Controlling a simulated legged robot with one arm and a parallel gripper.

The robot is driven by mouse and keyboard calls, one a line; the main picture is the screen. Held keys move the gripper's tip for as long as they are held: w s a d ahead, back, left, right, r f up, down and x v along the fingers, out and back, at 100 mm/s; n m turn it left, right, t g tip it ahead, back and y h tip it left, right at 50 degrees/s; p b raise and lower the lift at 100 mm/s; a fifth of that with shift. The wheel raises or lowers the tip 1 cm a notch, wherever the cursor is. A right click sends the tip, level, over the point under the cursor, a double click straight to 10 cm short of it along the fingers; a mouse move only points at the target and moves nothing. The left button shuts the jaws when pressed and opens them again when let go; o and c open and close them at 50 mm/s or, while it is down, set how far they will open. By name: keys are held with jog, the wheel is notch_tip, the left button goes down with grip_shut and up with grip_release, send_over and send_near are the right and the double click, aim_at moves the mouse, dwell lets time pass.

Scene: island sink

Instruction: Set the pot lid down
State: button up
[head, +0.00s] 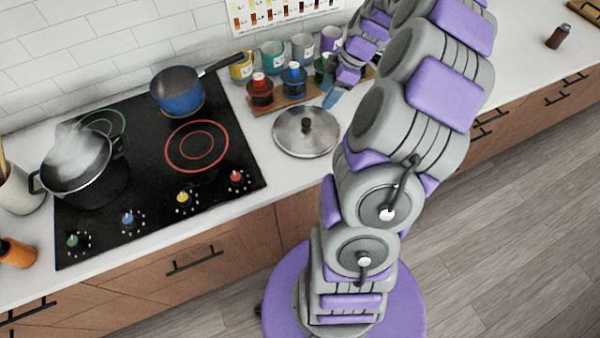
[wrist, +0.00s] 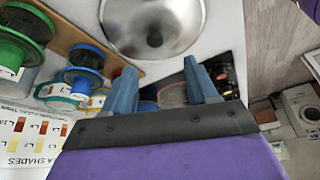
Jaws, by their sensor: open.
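The pot lid (head: 306,131) is a round, shiny metal disc with a dark knob. It lies on the white counter (head: 250,185), right of the cooktop, knob up. In the wrist view the lid (wrist: 150,22) is at the top, beyond my fingertips, and its upper edge is cut off. My gripper (head: 332,97) is just behind and right of the lid, its blue fingertip apart from it. In the wrist view the two blue fingers of my gripper (wrist: 162,86) are spread with nothing between them. My arm hides part of the counter right of the lid.
A steaming dark pot (head: 92,185) and a blue saucepan (head: 178,93) stand on the black cooktop (head: 150,205). A wooden tray (head: 283,106) with several colored bottles sits behind the lid, with mugs (head: 272,56) behind it. The counter in front of the lid is clear.

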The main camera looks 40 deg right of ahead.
jog(key=s+a+r+m+g+h, duration=0.1)
jog(key=s+a+r+m+g, duration=0.2)
jog(key=a, duration=0.9)
jog(key=s+a+r+m, duration=0.1)
jog(key=s+a+r, duration=0.3)
jog(key=a, duration=0.9)
jog(key=s+a+m+h, duration=0.1)
jog(key=s+a+m, duration=0.2)
jog(key=s, duration=0.5)
jog(key=s+a+m+g+h, duration=0.1)
jog(key=s+a+m, duration=0.2)
jog(key=s, duration=0.6)
jog(key=shift+a+f+m+h, duration=0.25)
jog(key=shift+f+m+h, duration=0.05)
jog(key=shift+f+h, duration=0.1)
jog(key=shift+d, duration=0.3)
